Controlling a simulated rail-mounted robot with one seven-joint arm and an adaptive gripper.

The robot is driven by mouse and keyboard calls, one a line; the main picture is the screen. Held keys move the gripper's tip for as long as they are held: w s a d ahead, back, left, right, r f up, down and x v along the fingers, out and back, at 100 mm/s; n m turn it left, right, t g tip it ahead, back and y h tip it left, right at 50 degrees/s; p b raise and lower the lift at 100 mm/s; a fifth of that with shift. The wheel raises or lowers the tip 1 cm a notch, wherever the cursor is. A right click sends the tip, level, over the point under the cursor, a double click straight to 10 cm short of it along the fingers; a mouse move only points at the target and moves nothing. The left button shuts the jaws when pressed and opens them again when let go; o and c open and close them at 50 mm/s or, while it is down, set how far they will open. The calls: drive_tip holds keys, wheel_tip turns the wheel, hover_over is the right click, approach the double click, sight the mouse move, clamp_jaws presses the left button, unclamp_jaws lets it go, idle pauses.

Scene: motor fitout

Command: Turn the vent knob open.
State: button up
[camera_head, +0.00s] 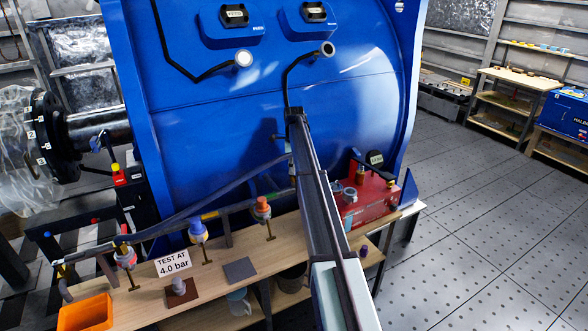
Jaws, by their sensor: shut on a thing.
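The large blue motor housing (220,120) fills the middle of the view. My arm reaches away from the lower middle to its front face. My gripper (297,116) is small and dark at the far end of the arm, against the lower part of that face. It is shut on a small part there, which I take for the vent knob. The knob itself is hidden behind my gripper and arm, so its turn position cannot be told.
A wooden bench (215,283) below carries an orange bin (85,313), a "TEST AT 4.0 bar" sign (173,263) and a red box unit (372,203). A pipe with red, blue (198,230) and orange (262,204) fittings runs above it. The floor (480,220) at right is clear.

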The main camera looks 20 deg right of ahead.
drive_tip(key=n+b, duration=0.1)
drive_tip(key=n, duration=0.3)
drive_tip(key=shift+f+n, duration=0.15)
drive_tip(key=shift+n, duration=0.15)
drive_tip(key=n+b, duration=0.1)
drive_tip(key=n, duration=0.4)
drive_tip(key=shift+s, duration=0.15)
drive_tip(key=n+b, duration=0.1)
drive_tip(key=n, duration=0.4)
drive_tip(key=shift+n, duration=0.4)
drive_tip(key=n, duration=0.4)
drive_tip(key=shift+s+n+b, duration=0.1)
drive_tip(key=shift+n+b, duration=0.25)
drive_tip(key=shift+n, duration=0.05)
drive_tip(key=o, duration=1.1)
drive_tip(key=shift+o, duration=0.2)
drive_tip(key=shift+r, duration=0.2)
